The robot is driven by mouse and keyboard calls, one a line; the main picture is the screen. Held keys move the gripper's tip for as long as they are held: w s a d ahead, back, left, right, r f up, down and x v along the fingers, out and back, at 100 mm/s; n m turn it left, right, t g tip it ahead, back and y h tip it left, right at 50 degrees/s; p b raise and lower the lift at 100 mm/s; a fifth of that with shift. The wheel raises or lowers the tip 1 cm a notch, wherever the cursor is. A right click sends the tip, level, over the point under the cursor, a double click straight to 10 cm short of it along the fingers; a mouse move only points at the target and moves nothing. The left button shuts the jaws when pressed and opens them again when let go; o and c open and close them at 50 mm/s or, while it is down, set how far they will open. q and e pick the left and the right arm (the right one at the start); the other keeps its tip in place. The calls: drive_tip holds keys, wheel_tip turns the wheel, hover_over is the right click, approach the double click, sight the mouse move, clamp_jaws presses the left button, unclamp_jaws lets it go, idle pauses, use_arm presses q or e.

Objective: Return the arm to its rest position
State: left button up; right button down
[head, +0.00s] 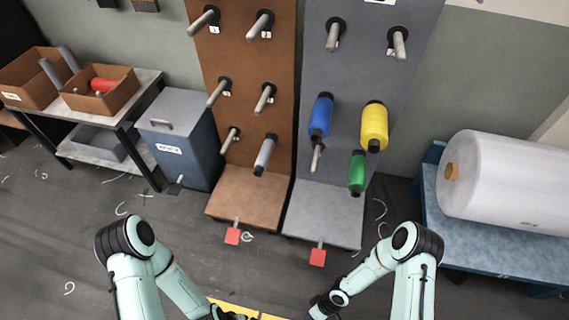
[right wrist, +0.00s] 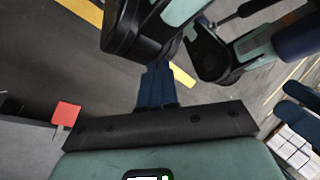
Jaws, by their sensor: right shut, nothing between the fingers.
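My right arm (head: 405,250) comes in at the lower right of the head view, bent at the elbow, with its forearm low over the bottom edge. My right gripper (right wrist: 158,80) shows in the right wrist view with its dark blue fingers together, shut and empty. My left arm (head: 135,255) is bent at the lower left of the head view. Its far end is cut off by the bottom edge, and its fingers do not show.
A brown peg board (head: 243,120) and a grey peg board (head: 350,60) stand ahead, the grey one holding blue (head: 321,117), yellow (head: 374,127) and green (head: 357,173) spools. A table with bins (head: 105,88) stands left. A large white roll (head: 510,180) lies right. Thread scraps litter the floor.

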drive_tip(key=s+d+r+m+t+b, duration=0.2)
drive_tip(key=s+d+m+b, duration=0.25)
drive_tip(key=m, duration=0.75)
wheel_tip(320, 180, up, 12)
drive_tip(key=w+a+p, duration=0.1)
drive_tip(key=p, duration=1)
drive_tip(key=shift+a+f+h+p, duration=0.2)
drive_tip(key=shift+h+p, duration=0.1)
drive_tip(key=shift+p, duration=0.1)
